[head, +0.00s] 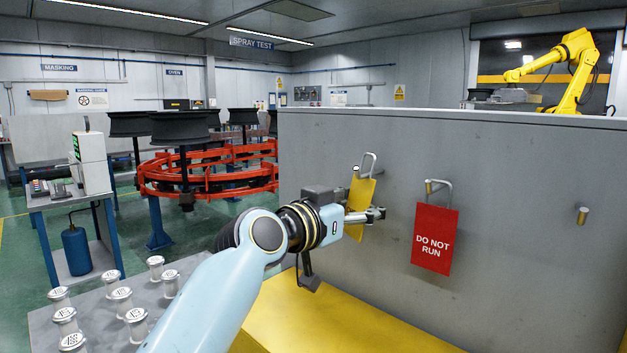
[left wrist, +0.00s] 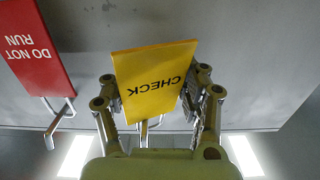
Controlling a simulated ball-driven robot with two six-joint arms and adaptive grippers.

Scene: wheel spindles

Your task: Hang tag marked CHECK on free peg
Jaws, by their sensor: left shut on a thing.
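The yellow tag (head: 361,192) hangs upright by the grey wall, and its wire loop (head: 370,158) shows above it. A brass peg (head: 356,169) shows at the tag's upper left; I cannot tell whether the loop is around it. In the left wrist view the yellow tag (left wrist: 152,65) reads CHECK, upside down. My left gripper (head: 364,214) is shut on this tag, one finger at each side edge. The red DO NOT RUN tag (head: 435,240) hangs from the middle peg (head: 428,187). The right peg (head: 583,215) is bare. My right gripper is out of view.
The grey wall (head: 510,180) stands close behind the tags, with clear wall between the red tag and the right peg. A yellow ledge (head: 350,325) runs below. Several metal spindles (head: 122,298) stand on a grey surface at lower left.

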